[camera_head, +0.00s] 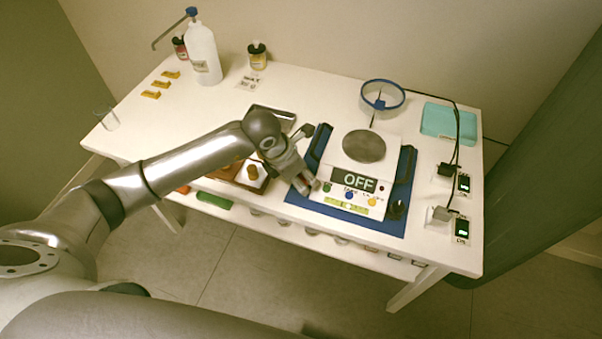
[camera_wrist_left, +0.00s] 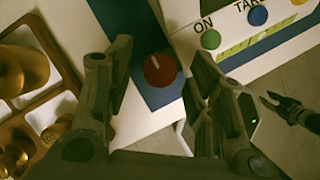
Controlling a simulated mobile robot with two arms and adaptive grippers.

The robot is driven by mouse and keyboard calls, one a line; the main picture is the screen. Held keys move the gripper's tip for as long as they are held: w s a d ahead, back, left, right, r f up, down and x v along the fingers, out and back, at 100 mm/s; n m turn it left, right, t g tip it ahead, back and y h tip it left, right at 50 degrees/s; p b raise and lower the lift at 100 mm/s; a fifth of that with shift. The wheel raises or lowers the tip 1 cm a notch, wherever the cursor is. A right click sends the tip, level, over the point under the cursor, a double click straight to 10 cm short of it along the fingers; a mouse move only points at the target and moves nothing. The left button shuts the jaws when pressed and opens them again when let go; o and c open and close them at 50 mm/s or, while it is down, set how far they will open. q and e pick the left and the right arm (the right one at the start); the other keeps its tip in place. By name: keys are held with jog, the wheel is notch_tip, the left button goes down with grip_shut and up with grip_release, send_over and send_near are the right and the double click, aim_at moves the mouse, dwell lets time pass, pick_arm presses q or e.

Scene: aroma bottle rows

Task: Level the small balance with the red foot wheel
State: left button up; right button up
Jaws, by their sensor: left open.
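The small white balance (camera_head: 380,150) stands on a blue mat (camera_head: 400,222) at the table's front, its display reading OFF. A round grey pan sits on top, and a yellow-green level strip (camera_head: 346,204) runs along its front. The red foot wheel (camera_wrist_left: 160,70), with a pale mark, shows in the left wrist view beside the balance's left front corner. My left gripper (camera_head: 308,160) is open, its fingers on either side of the red wheel in the wrist picture; contact cannot be told. A dark gripper, apparently my right (camera_wrist_left: 280,104), shows at the wrist view's right edge.
A wooden box (camera_wrist_left: 52,88) with brass weights lies left of the balance. Plugs, black cables and a teal cloth (camera_head: 448,121) lie right. A white bottle (camera_head: 203,55) stands back left.

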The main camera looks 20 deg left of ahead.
pick_arm(q)
jog(key=c, duration=1)
jog(key=m+b, duration=0.1)
jog(key=b, duration=0.1)
jog(key=m+b, duration=0.2)
jog(key=shift+w+a+f+g+h, duration=0.15)
jog(key=shift+g+h, duration=0.25)
jog(key=shift+m+g+b, duration=0.5)
jog(key=shift+m+b, duration=0.85)
jog(key=shift+m, duration=0.05)
jog(key=shift+r, duration=0.2)
jog(key=o, duration=1)
